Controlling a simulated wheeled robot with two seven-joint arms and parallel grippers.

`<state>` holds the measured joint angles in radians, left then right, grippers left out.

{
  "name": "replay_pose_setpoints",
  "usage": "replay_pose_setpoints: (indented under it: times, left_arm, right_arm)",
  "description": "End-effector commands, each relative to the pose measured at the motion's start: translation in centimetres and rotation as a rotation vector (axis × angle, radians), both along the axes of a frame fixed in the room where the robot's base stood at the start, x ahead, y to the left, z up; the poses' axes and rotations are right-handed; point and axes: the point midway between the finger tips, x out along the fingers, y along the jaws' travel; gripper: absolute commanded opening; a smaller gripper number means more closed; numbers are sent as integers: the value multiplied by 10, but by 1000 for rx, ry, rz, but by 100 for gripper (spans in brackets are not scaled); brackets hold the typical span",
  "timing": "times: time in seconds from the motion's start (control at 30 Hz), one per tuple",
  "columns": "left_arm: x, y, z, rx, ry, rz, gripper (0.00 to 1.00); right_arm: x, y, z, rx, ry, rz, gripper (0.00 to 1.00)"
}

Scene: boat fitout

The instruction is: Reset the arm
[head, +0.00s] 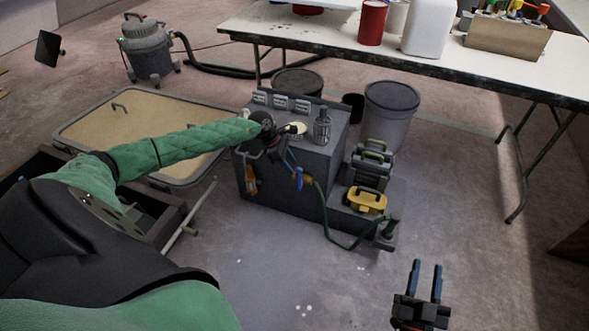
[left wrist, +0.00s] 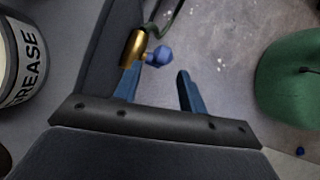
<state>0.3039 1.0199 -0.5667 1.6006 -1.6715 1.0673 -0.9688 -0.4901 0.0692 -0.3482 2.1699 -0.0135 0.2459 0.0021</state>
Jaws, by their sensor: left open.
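My left arm in a green quilted sleeve reaches over the grey workbench unit (head: 290,178). My left gripper (head: 289,160) points down at the unit's front edge. In the left wrist view its two blue fingers (left wrist: 157,82) are apart. A brass fitting (left wrist: 133,48) with a blue knob (left wrist: 159,56) shows beyond and partly between them. I cannot tell if they touch. In the head view the fitting (head: 307,181) hangs at the unit's front with a green hose. My right gripper (head: 427,268) is at the lower right, its blue fingers apart, empty and above the floor.
A grease can (left wrist: 22,60) stands close beside my left gripper on the unit. A yellow case (head: 366,201) sits on the unit's low step. A white table (head: 470,68) spans the back. A sand-coloured tray (head: 140,132) lies at left. The front floor is mostly clear.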

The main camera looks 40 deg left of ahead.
Motion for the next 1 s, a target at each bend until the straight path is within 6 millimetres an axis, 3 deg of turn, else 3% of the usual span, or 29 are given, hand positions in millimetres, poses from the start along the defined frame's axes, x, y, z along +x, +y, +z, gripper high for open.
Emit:
replay_pose_setpoints:
  times: [0.1, 0.73, 1.0]
  left_arm:
    - [-2, 3, 6, 1, 0, 0, 41]
    - [-2, 4, 7, -1, 4, 6, 41]
    - [8, 1, 12, -65, 32, 163, 41]
  right_arm:
    - [0, 1, -8, -6, 22, 2, 36]
    - [4, 1, 1, -4, 7, 2, 36]
    - [3, 1, 0, -5, 9, 1, 36]
